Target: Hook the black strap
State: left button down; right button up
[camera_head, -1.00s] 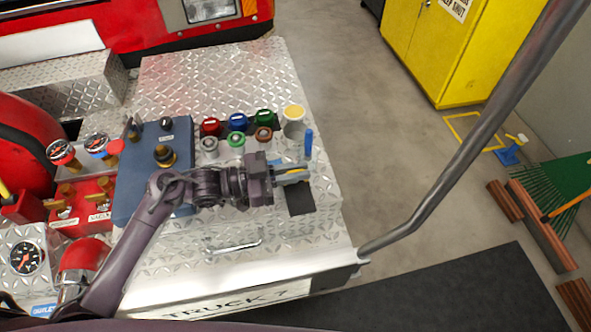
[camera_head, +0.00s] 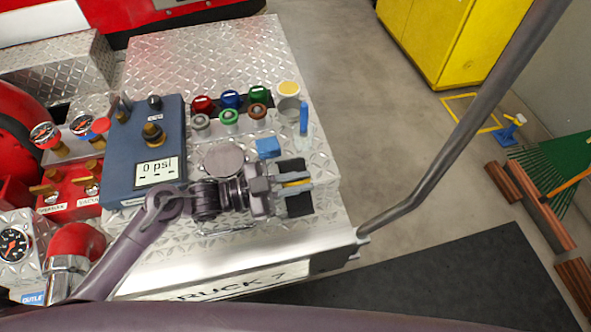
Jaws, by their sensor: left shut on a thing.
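The black strap (camera_head: 299,205) is a short dark band near the right edge of the diamond-plate deck. My left gripper (camera_head: 296,184) reaches across it from the left and is shut on it, with black showing both above and below the fingers. A small yellow piece shows between the fingers. The fingers cover the middle of the strap, and I cannot make out a hook there. My right gripper is not in view.
A blue block (camera_head: 268,147) and a blue upright peg (camera_head: 304,118) are just beyond the gripper. Several coloured caps and a blue gauge box (camera_head: 130,150) stand on the deck (camera_head: 205,60). A grey handrail (camera_head: 455,140) rises at the right.

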pick_arm(q)
jog(key=shift+s+d+f, duration=0.1)
jog(key=shift+s+f, duration=0.35)
jog(key=shift+f, duration=0.3)
jog(key=c, duration=1.5)
grip_release()
jog(key=shift+w, duration=0.1)
jog(key=b+v, duration=0.2)
jog(key=v, duration=0.6)
jog(key=shift+d, duration=0.1)
